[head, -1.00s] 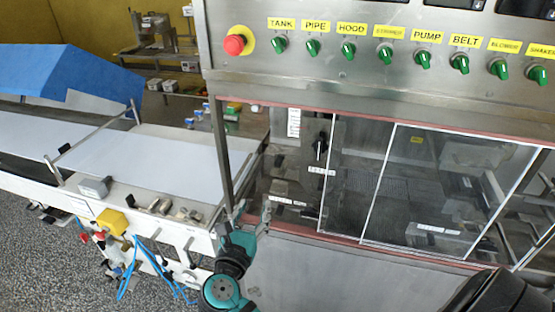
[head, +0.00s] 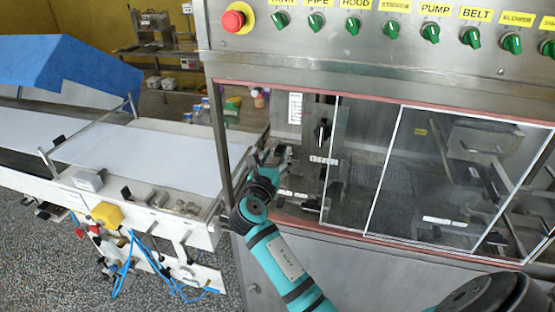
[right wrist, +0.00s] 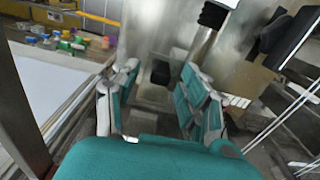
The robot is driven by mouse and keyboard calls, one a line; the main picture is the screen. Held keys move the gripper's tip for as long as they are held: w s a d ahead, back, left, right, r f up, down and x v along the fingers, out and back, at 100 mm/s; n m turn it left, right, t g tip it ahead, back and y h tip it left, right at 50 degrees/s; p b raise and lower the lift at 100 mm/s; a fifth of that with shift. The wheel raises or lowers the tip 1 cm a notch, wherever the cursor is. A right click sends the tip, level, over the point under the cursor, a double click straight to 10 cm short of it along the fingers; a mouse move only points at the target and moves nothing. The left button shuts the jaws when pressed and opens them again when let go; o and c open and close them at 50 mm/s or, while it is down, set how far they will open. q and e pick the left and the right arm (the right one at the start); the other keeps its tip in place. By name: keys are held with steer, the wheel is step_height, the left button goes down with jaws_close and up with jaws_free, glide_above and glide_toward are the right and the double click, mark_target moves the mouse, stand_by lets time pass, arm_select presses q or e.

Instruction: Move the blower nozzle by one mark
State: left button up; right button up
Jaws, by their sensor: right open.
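A white marked scale (head: 296,108) is on the metal inside the machine's front opening. A black knob or lever (head: 321,133) sits right of it, probably on the blower nozzle mount; I cannot make out the nozzle's exact shape. My right gripper (head: 279,155) is at the left, uncovered part of the opening, below the scale and left of the knob. In the right wrist view its fingers (right wrist: 160,76) are apart and empty, with a dark part beyond them. A black ribbed piece (right wrist: 213,14) is above the fingers there. My left gripper is not in view.
Clear sliding panels (head: 440,180) cover the opening's middle and right. A metal post (head: 221,150) stands left of my right gripper. A control panel with green knobs (head: 430,33) and a red button (head: 233,20) is above. A white conveyor (head: 160,150) lies left.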

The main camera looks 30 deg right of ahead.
steer(key=shift+w+d, duration=0.4)
steer(key=shift+d, duration=0.1)
jaws_close()
